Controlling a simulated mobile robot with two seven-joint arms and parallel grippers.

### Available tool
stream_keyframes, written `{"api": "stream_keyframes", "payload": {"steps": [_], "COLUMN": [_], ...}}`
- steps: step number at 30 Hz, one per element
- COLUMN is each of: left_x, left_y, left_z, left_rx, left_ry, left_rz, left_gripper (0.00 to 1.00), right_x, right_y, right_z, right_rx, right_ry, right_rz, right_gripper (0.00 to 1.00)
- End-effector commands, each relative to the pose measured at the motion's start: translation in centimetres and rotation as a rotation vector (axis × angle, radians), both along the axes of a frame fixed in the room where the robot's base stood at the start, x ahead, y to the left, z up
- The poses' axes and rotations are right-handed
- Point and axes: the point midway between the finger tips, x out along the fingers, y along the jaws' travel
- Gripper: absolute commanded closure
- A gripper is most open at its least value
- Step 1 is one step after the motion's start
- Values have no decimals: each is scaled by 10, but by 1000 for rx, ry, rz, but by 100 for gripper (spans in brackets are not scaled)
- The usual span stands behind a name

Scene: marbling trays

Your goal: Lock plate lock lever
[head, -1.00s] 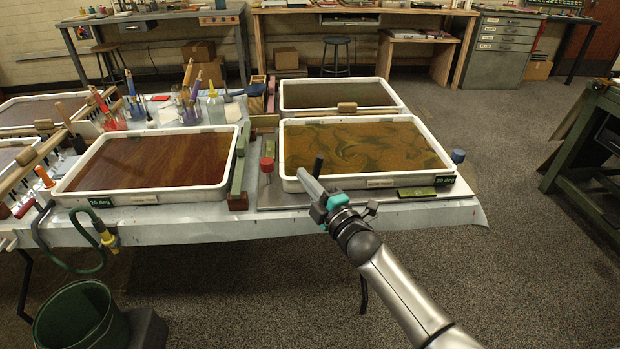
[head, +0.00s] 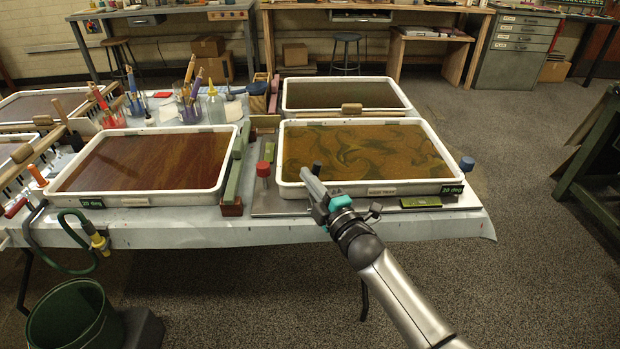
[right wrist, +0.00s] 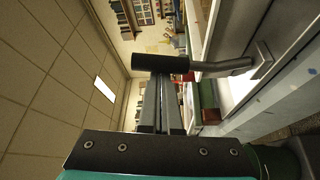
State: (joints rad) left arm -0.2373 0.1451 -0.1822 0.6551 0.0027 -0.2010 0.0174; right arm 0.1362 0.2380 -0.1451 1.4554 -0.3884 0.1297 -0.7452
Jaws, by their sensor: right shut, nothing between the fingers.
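The metal plate (head: 275,204) lies under the tray. My left gripper is out of view.
A red knob (head: 263,170) and a blue knob (head: 467,163) stand at the plate's corners. A green level strip (head: 429,201) lies at the front. The left front tray (head: 160,198) is beside a green rail (head: 236,170).

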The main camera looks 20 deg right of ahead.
Motion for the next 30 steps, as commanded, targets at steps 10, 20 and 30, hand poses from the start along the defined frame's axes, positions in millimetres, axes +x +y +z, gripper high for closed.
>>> {"api": "stream_keyframes", "payload": {"steps": [10, 20, 30], "left_x": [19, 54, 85], "left_y": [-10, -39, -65], "left_z": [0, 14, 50], "left_rx": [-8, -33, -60], "left_ry": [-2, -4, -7], "left_rz": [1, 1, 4], "left_gripper": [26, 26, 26], "right_x": [-3, -11, -18], "right_y": [-12, -38, -64], "right_z": [-2, -8, -21], "right_rx": [113, 384, 694], "right_ry": [-31, -108, -197], "right_rz": [-3, -4, -3], "right_gripper": [100, 100, 100]}}
